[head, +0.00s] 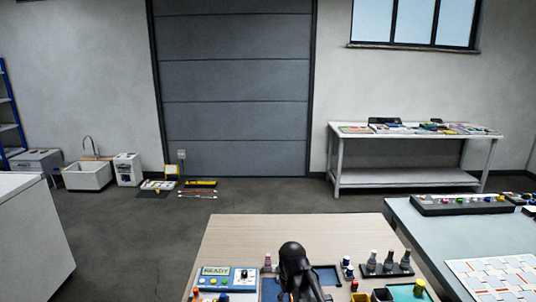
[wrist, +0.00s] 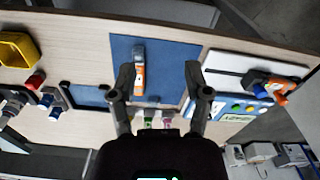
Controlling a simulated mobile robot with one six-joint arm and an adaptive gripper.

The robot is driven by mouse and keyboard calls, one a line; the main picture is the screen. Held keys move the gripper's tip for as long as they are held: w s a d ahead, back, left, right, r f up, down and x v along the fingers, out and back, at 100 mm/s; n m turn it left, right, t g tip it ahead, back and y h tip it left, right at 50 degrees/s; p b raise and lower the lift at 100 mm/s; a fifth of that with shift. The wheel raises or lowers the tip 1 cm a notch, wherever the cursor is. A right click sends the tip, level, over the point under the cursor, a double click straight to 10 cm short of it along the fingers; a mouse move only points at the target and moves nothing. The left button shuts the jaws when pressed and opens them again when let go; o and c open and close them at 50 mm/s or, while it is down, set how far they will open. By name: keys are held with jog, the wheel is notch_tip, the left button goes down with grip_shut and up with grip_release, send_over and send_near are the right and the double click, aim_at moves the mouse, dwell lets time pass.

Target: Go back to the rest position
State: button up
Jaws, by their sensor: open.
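My gripper (wrist: 158,78) is open, its two black fingers spread apart over the table in the wrist view. Nothing is held between them. An orange and grey handheld device (wrist: 139,72) lies on a blue mat (wrist: 172,58) beyond the left fingertip, apart from it as far as I can see. In the head view my black arm (head: 292,262) stands over the front of the wooden table (head: 300,232) and hides part of what lies there; the fingertips are not visible in that view.
A control panel reading READY (head: 226,278) sits left of my arm. A black rack of bottles (head: 386,268) stands to the right. In the wrist view, a yellow bin (wrist: 17,48) is at left and another orange and grey tool (wrist: 272,84) at right. The table's far part is clear.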

jog(key=s+d+r+m+p, duration=0.1)
jog(key=s+d+m, duration=0.1)
jog(key=s+d, duration=0.7)
jog(key=shift+s+d+r, duration=0.15)
jog(key=shift+d+r, duration=0.1)
jog(key=shift+d, duration=0.45)
